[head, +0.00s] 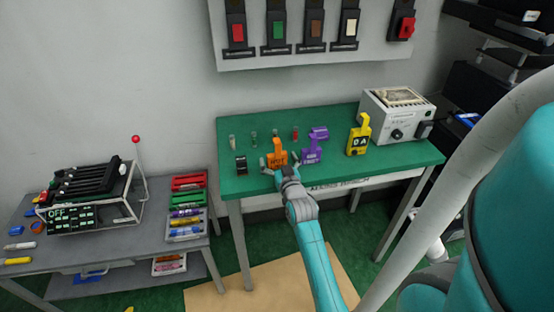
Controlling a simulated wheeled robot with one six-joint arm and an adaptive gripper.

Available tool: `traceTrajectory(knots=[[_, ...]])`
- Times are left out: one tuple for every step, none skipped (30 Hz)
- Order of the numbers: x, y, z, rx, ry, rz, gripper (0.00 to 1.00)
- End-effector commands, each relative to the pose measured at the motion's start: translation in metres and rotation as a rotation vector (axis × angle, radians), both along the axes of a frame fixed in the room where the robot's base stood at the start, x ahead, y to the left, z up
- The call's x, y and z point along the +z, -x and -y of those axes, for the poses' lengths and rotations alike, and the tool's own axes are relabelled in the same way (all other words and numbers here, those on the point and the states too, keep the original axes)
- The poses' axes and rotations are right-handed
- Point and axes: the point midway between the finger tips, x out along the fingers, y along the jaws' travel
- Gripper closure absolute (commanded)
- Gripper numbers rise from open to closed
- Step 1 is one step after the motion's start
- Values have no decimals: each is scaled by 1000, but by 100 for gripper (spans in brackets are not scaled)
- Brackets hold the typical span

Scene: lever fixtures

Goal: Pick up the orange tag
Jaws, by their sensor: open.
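The orange tag (277,155) stands upright on the green table (232,187), near its front edge. It has dark lettering too small to read. My gripper (275,165) is open at the tag's lower front, with one finger to its left and the other near its right side. I cannot tell whether the fingers touch it. The tag's lowest part is partly hidden by my gripper.
A purple tag (312,147) stands close to the right, and a yellow tag (359,135) farther right. A small black object (241,165) is to the left. Several small pegs stand behind. A grey box device (397,114) occupies the table's right end.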

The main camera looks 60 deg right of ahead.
Motion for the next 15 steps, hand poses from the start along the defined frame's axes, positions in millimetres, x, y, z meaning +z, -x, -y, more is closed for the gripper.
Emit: traceTrajectory(knots=[[1, -4, 4, 0, 1, 1, 0], [1, -5, 5, 0, 1, 1, 0], [0, -7, 6, 0, 1, 1, 0], [0, -7, 7, 0, 0, 0, 0], [0, -8, 8, 1, 0, 0, 0], [0, -8, 8, 0, 0, 0, 0], [0, -8, 8, 1, 0, 0, 0], [0, -8, 8, 1, 0, 0, 0], [0, -8, 8, 1, 0, 0, 0], [0, -8, 8, 1, 0, 0, 0], [0, -8, 8, 1, 0, 0, 0], [0, -8, 8, 1, 0, 0, 7], [0, -8, 8, 1, 0, 0, 15], [0, -8, 8, 1, 0, 0, 22], [0, -8, 8, 1, 0, 0, 32]])
